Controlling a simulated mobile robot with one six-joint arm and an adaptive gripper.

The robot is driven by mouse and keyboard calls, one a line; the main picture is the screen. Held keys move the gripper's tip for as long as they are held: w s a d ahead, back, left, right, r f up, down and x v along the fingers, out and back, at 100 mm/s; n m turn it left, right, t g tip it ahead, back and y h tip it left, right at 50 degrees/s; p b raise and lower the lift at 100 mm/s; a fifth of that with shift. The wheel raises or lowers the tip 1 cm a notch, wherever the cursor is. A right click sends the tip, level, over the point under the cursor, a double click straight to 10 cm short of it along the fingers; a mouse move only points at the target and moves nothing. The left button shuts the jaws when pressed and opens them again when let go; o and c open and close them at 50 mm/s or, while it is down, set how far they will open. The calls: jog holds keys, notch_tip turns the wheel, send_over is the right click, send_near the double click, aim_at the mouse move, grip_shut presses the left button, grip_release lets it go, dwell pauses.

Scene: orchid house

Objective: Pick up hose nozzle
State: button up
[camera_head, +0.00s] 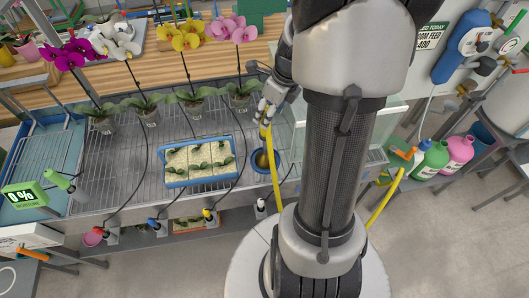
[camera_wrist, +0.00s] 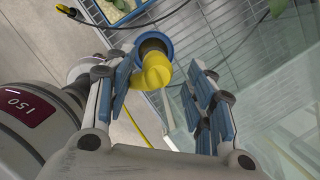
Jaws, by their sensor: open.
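The hose nozzle appears to be the yellow piece with a bent end (camera_wrist: 157,72), in front of a round blue rim in the wrist view. In the head view its yellow part (camera_head: 268,134) shows just below my gripper (camera_head: 267,108), above a blue cup (camera_head: 256,168). In the wrist view my gripper (camera_wrist: 156,82) is open, with blue-padded fingers on either side of the yellow piece. The left finger is close to it. The right finger stands apart, with a visible gap. I cannot tell whether either finger touches it. My arm hides part of the bench.
The wire bench (camera_head: 120,180) holds a blue tray of seedlings (camera_head: 200,182) left of the cup. Potted orchids (camera_head: 190,100) stand along the back. A clear-walled box (camera_head: 380,160) is right of my arm. Dark cables cross the bench. Colored bottles (camera_head: 432,160) stand farther right.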

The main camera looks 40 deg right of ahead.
jog(key=shift+a+b+x, duration=0.15)
jog(key=shift+b+x, duration=0.4)
jog(key=shift+x, duration=1.05)
jog(key=shift+a+b+x, duration=0.15)
jog(key=shift+b+x, duration=0.4)
jog(key=shift+x, duration=1.05)
jog(key=shift+w+r, duration=0.15)
jog(key=shift+r, duration=0.05)
grip_shut()
jog(key=shift+r, duration=0.1)
jog(key=shift+r+p, duration=4.8)
jog(key=shift+r, duration=6.7)
jog(key=w+a+p, duration=0.3)
jog(key=w+a, duration=0.2)
jog(key=a, duration=0.3)
jog(key=shift+w+a, duration=0.2)
jog(key=shift+a, duration=0.05)
